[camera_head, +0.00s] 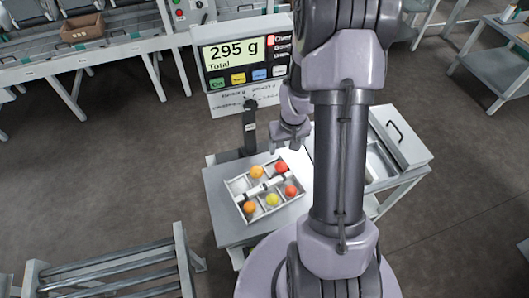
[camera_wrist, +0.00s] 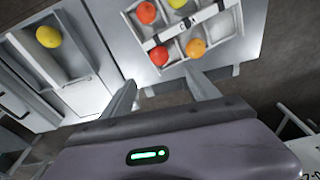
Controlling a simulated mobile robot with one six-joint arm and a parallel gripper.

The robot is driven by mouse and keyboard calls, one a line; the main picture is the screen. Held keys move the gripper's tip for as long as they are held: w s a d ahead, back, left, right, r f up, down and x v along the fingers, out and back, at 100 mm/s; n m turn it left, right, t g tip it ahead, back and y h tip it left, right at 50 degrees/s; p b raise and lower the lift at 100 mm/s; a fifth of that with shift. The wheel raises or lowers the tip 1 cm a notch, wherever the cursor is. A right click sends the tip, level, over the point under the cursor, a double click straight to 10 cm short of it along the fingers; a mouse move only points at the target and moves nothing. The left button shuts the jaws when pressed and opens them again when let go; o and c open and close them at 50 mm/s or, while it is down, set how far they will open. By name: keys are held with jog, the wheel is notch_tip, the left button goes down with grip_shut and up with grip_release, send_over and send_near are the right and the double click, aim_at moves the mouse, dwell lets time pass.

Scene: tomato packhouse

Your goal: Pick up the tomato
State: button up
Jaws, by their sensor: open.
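A pale divided tray (camera_head: 236,187) holds several tomatoes in its compartments. In the head view these are an orange tomato (camera_head: 256,171), a red one (camera_head: 281,168), another red one (camera_head: 291,190), a yellow-green one (camera_head: 272,200) and another orange one (camera_head: 249,207). The task does not say which tomato is meant. My gripper (camera_head: 288,146) is above the tray's far edge. In the wrist view my gripper (camera_wrist: 160,80) is open and empty, with its fingers apart below the tray's edge. A red-orange tomato (camera_wrist: 159,56) is closest to the gap between the fingertips.
The tray sits on a table (camera_head: 222,228). A scale display (camera_head: 243,60) reading 295 g stands behind it. In the wrist view a yellow tomato (camera_wrist: 48,36) lies in a grey bin at left. A roller conveyor (camera_head: 110,275) is at front left; a metal box (camera_head: 402,135) is at right.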

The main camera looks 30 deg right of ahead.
jog(key=b, duration=0.4)
send_near(282, 164)
jog(key=f, duration=0.3)
jog(key=w+f, duration=0.1)
jog(key=f, duration=0.1)
jog(key=shift+d+f, duration=0.1)
jog(key=shift+d, duration=0.15)
jog(key=f+b, duration=0.1)
jog(key=f, duration=0.2)
jog(key=f+b, duration=0.1)
jog(key=f, duration=0.1)
jog(key=shift+w+f+b, duration=0.15)
jog(key=shift+w+b, duration=0.15)
jog(key=c, duration=1)
